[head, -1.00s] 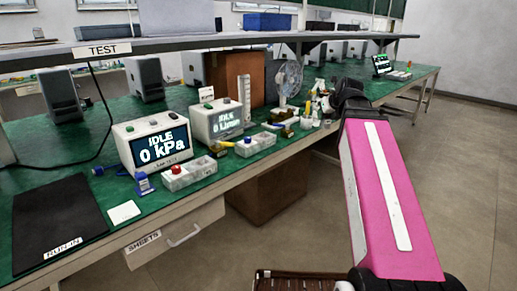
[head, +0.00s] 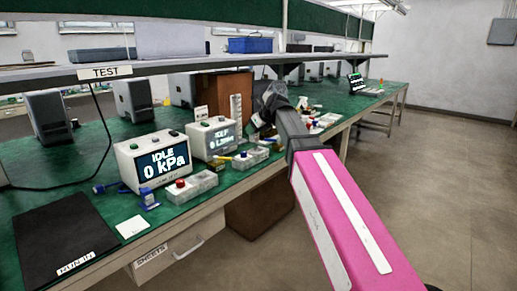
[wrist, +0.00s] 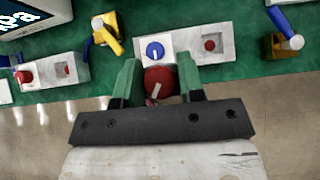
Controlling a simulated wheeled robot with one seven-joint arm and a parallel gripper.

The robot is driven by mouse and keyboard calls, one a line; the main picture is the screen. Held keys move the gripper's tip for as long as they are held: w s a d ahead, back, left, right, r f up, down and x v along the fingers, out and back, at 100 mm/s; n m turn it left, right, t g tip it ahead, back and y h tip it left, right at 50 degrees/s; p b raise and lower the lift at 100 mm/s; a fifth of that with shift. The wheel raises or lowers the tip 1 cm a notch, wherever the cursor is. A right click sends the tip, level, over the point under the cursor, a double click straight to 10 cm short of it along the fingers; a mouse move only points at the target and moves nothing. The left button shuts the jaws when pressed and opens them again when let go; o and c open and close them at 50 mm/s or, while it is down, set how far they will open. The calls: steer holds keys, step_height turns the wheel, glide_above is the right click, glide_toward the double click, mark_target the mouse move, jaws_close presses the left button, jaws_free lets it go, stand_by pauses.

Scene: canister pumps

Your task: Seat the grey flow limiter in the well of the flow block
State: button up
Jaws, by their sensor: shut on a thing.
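My gripper (wrist: 159,64) has green fingers shut on a round red-topped piece (wrist: 160,84) with a pale bar across its top. Its lower body is hidden, and I cannot tell whether it is grey. Just beyond the fingertips in the wrist view is a pale grey block (wrist: 181,36) with a blue knob (wrist: 155,51) on its left and a recess holding a round red spot (wrist: 210,45) on its right. The same block shows in the head view (head: 258,154). The held piece appears above and in front of its near edge; the gap is unclear.
A second pale block (head: 204,181) with a red knob stands to the left. Yellow-and-blue fittings (wrist: 103,36) lie on both sides. Two display boxes (head: 160,158) stand behind, below a shelf (head: 190,62). The bench's front edge is close under my gripper.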

steer(key=shift+w+d+f, duration=0.25)
steer(key=shift+w+f, duration=1.35)
steer(key=shift+f, duration=0.05)
steer(key=shift+w+d+f, duration=0.3)
steer(key=shift+w+f, duration=1.35)
steer(key=shift+w+d+f, duration=0.25)
steer(key=shift+w+f, duration=1.35)
steer(key=shift+f, duration=0.05)
steer(key=shift+f, duration=0.15)
steer(key=o, duration=1)
steer(key=shift+c, duration=0.2)
